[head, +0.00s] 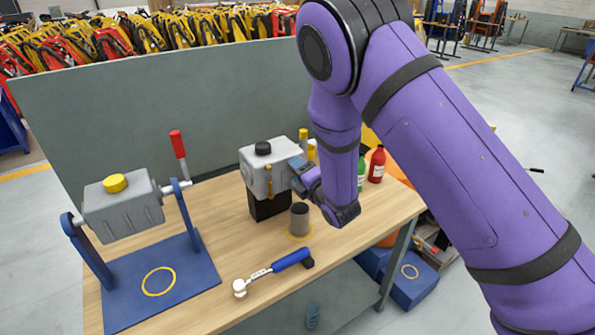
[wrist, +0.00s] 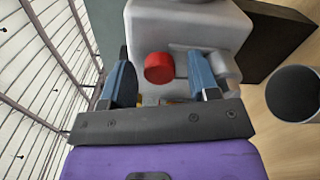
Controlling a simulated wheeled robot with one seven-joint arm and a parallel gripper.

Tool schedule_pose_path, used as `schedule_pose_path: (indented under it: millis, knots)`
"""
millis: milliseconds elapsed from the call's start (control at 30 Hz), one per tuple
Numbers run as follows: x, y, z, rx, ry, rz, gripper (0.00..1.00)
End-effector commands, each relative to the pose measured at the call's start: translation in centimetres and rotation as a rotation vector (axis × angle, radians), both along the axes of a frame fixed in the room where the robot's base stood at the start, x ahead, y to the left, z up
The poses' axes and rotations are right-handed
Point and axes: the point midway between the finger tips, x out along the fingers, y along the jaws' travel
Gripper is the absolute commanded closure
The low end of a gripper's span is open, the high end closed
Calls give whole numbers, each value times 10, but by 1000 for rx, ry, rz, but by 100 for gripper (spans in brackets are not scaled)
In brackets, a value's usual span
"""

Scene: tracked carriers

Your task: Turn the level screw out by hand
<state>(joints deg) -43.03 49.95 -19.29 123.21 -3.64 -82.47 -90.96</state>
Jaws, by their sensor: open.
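A grey gear housing (head: 262,172) with a black cap on top sits on a black block (head: 268,207) on the workbench. In the wrist view a red round screw head (wrist: 159,68), which looks like the level screw, sticks out of the housing's face (wrist: 190,25). My gripper (wrist: 163,80) is open, with one blue finger on each side of the red head. I see no clear contact between the fingers and the head. In the head view my gripper (head: 299,172) is at the housing's right side, and the red head is hidden there.
A grey cup (head: 299,220) stands near the housing, by a yellow ring mark. A blue-handled wrench (head: 285,262) lies in front. A blue stand (head: 185,285) holds another grey housing (head: 122,212) at left. Red (head: 376,165) and green bottles stand at right. A grey panel (head: 150,110) rises behind.

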Motion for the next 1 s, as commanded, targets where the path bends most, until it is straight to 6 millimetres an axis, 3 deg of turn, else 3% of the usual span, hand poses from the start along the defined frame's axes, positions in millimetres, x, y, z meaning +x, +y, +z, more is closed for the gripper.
schedule_pose_path:
  millis: [300,533,833,1000]
  knots:
    - [1,-1,0,486,327,-3,45]
    - [1,-1,0,631,424,-3,45]
    - [1,-2,0,1099,739,-5,45]
    - [0,-1,0,1257,848,-2,45]
